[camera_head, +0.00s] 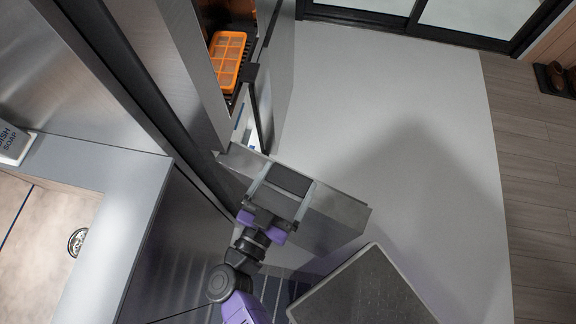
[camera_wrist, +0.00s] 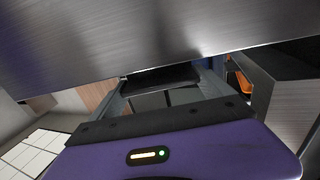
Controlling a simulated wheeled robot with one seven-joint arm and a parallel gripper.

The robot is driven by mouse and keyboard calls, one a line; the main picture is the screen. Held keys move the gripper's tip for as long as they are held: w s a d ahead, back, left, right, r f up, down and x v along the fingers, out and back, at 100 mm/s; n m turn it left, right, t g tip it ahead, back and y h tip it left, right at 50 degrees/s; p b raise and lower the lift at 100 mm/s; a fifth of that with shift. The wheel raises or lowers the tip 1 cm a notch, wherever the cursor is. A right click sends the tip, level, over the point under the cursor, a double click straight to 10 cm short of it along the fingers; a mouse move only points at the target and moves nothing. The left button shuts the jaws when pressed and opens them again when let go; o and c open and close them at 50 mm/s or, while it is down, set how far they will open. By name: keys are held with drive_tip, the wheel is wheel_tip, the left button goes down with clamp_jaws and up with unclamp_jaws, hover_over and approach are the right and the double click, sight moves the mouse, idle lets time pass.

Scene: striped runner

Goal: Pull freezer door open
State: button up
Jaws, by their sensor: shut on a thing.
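The freezer door (camera_head: 338,208) is a brushed-steel panel seen from above in the head view. It stands out at an angle from the steel appliance front, so it is at least partly open. My gripper (camera_head: 282,190) reaches onto it with both fingers and is shut on it. The exact contact, and any handle, is hidden. In the wrist view the brushed-steel panel (camera_wrist: 150,40) fills the top, close above my gripper (camera_wrist: 165,98).
An orange tray (camera_head: 228,58) sits inside the open appliance; orange also shows in the wrist view (camera_wrist: 240,82). A counter with a dish soap item (camera_head: 14,142) is at left. Pale floor (camera_head: 400,90) lies clear at right, up to glass doors (camera_head: 460,15).

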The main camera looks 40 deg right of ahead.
drive_tip(key=shift+f, duration=0.1)
drive_tip(key=o, duration=1.8)
drive_tip(key=b+v, duration=0.2)
drive_tip(key=v, duration=0.4)
drive_tip(key=shift+a+f, duration=0.15)
drive_tip(key=shift+a, duration=0.1)
drive_tip(key=shift+s+a, duration=0.4)
drive_tip(key=shift+a, duration=0.2)
